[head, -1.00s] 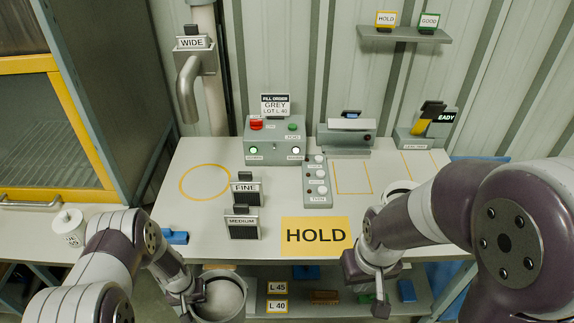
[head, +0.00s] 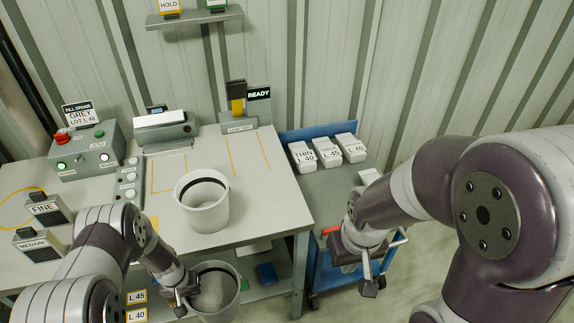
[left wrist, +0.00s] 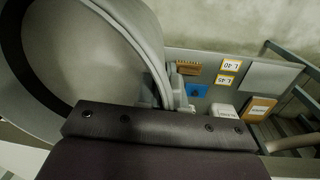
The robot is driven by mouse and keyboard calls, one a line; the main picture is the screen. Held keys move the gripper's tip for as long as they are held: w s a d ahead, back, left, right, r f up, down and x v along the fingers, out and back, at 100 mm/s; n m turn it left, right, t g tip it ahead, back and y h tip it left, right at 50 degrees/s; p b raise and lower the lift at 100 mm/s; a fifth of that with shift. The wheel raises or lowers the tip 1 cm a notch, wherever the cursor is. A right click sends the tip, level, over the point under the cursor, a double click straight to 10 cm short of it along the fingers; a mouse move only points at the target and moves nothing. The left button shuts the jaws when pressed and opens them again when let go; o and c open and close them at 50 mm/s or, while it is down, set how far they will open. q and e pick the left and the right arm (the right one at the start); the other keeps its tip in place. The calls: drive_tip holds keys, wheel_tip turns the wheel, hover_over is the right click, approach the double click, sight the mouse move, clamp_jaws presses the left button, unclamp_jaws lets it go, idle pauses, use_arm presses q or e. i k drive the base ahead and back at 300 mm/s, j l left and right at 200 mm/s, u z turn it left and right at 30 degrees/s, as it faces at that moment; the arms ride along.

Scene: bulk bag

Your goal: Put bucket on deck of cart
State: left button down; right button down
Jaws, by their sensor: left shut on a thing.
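A grey-white bucket (head: 218,292) hangs in my left gripper (head: 183,298) at the front, beside the bench's front edge and low. The gripper is shut on its rim or wall. The bucket also fills the upper left of the left wrist view (left wrist: 85,55), seen into its hollow. The blue cart (head: 322,262) stands right of the bench, with its grey deck (head: 342,178) carrying white boxes at the back. My right gripper (head: 353,266) is over the cart's near side, fingers apart and empty. A second pale bucket (head: 203,205) stands upright on the bench.
The bench (head: 255,215) carries a control box (head: 85,152), a READY stand (head: 245,118) and label blocks. Boxes marked THIN (head: 303,157) and THICK (head: 328,151) occupy the deck's back; its middle looks clear.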

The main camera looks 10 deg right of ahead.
sight(340, 201)
drive_tip(key=i+l+z, duration=0.2)
drive_tip(key=l, duration=0.3)
drive_tip(key=i+l+z, duration=0.15)
drive_tip(key=l, duration=0.3)
drive_tip(key=i+l+z, duration=0.4)
drive_tip(key=i+l, duration=0.2)
drive_tip(key=l, duration=0.2)
